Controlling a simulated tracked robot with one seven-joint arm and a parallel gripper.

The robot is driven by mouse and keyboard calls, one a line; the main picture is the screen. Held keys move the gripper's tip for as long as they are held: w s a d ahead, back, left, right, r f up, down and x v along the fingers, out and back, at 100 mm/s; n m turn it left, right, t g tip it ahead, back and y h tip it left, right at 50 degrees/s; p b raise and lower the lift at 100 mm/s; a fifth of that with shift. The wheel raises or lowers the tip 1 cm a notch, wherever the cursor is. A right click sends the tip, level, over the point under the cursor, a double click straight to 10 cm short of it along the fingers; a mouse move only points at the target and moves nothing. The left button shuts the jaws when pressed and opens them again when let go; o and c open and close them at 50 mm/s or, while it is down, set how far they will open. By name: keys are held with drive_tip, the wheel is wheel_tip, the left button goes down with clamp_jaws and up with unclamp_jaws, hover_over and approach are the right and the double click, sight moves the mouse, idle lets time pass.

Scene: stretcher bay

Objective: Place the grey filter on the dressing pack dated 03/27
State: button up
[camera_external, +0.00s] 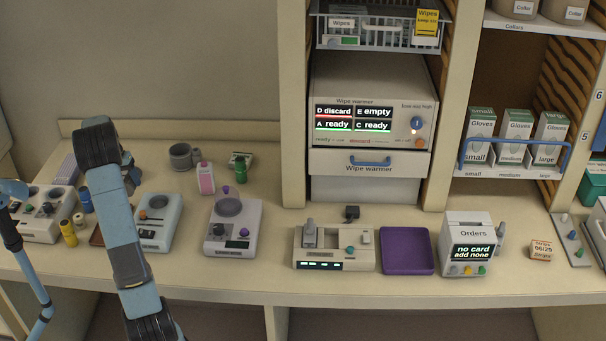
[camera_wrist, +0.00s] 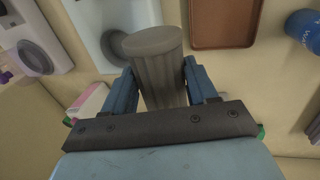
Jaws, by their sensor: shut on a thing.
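My gripper (camera_wrist: 158,78) is shut on the grey filter (camera_wrist: 158,65), a ribbed grey cylinder with a smooth round top, in the wrist view. Its two blue fingers press on opposite sides of it. In the external view my arm covers the left part of the counter, and the filter cannot be made out there. A small pack (camera_external: 541,250) with orange markings lies at the right of the counter; its label appears to read 06/29. I cannot make out any pack dated 03/27.
A brown tray (camera_wrist: 223,22), a blue container (camera_wrist: 305,28) and a white device (camera_wrist: 103,28) surround my gripper. A pink carton (camera_external: 206,178) stands nearby. An empty purple tray (camera_external: 407,253) and the Orders box (camera_external: 466,232) are farther right. Bare counter shows between devices.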

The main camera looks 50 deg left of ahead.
drive_tip(key=w+a+f, duration=0.1)
drive_tip(key=a, duration=0.1)
drive_tip(key=w+a+f, duration=0.1)
drive_tip(key=a, duration=0.1)
drive_tip(key=shift+w+f, duration=0.15)
drive_tip(key=shift+w, duration=0.25)
drive_tip(key=a+f, duration=0.1)
drive_tip(key=w+a+f, duration=0.1)
drive_tip(key=f, duration=0.1)
drive_tip(key=w+a+f, duration=0.1)
drive_tip(key=shift+w+f, duration=0.1)
drive_tip(key=shift+f, duration=0.15)
drive_tip(key=shift+w+a+f, duration=0.2)
drive_tip(key=shift+a+f, duration=0.1)
drive_tip(key=shift+f, duration=0.15)
drive_tip(key=shift+w+a+f, duration=0.15)
drive_tip(key=shift+a+f, duration=0.1)
drive_tip(key=shift+f, duration=0.15)
drive_tip(key=shift+x, duration=1.25)
drive_tip(key=shift+s+a+f, duration=0.15)
drive_tip(key=shift+s, duration=0.05)
drive_tip(key=o, duration=1.2)
drive_tip(key=shift+o, duration=0.2)
